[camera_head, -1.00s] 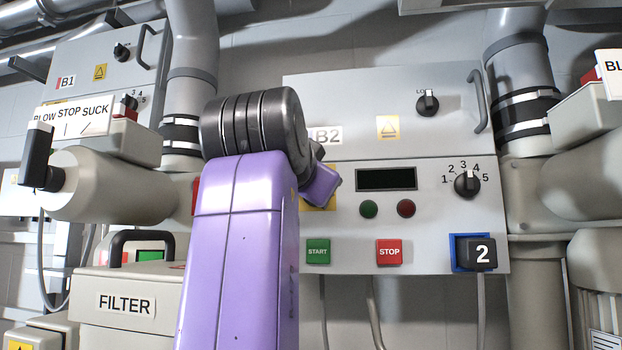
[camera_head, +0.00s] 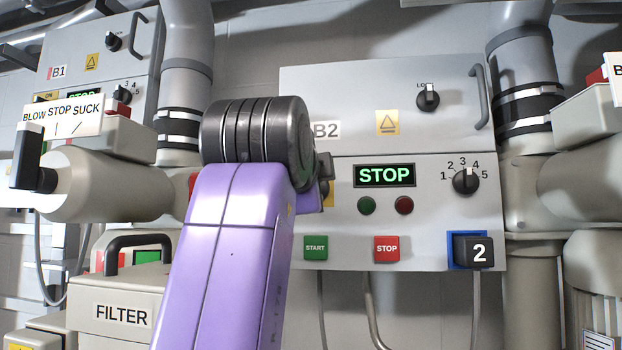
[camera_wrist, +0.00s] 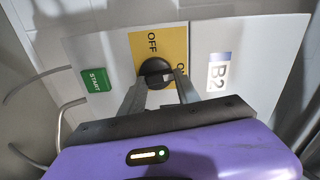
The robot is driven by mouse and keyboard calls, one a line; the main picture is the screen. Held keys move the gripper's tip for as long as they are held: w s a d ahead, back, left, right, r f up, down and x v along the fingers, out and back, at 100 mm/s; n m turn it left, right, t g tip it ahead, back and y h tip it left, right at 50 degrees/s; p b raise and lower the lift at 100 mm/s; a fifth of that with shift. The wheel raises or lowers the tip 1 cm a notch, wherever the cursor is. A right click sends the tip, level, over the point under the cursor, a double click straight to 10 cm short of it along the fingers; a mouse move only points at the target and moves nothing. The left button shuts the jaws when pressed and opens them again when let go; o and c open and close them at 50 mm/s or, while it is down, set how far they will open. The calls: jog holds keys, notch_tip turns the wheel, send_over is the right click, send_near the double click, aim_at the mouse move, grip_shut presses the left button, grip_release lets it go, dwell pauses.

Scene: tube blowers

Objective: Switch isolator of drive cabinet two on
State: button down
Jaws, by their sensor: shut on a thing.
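Drive cabinet two (camera_head: 290,100), labelled B2, stands at the centre right in the head view. Its display (camera_head: 385,175) is lit and reads STOP in green. In the wrist view the isolator (camera_wrist: 154,70) is a black round knob on a yellow plate (camera_wrist: 143,42) with OFF and a partly hidden ON marking. My gripper (camera_wrist: 163,84) is shut on the isolator knob, one finger on each side. In the head view my purple arm hides most of the isolator and its yellow plate, and the fingers do not show clearly.
Below the display are a green START button (camera_head: 315,247), a red STOP button (camera_head: 387,249) and a plug marked 2 (camera_head: 474,251). A speed dial (camera_head: 466,181) sits to the right. Cabinet B1 (camera_head: 75,75) and a FILTER box (camera_head: 122,316) are at the left.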

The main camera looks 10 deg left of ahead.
jog(key=shift+f+m, duration=0.1)
jog(key=shift+m, duration=0.5)
jog(key=c, duration=0.9)
grip_release()
jog(key=shift+s+a+b, duration=0.1)
jog(key=shift+s+b, duration=1.25)
jog(key=shift+s, duration=2.6)
jog(key=shift+s, duration=0.1)
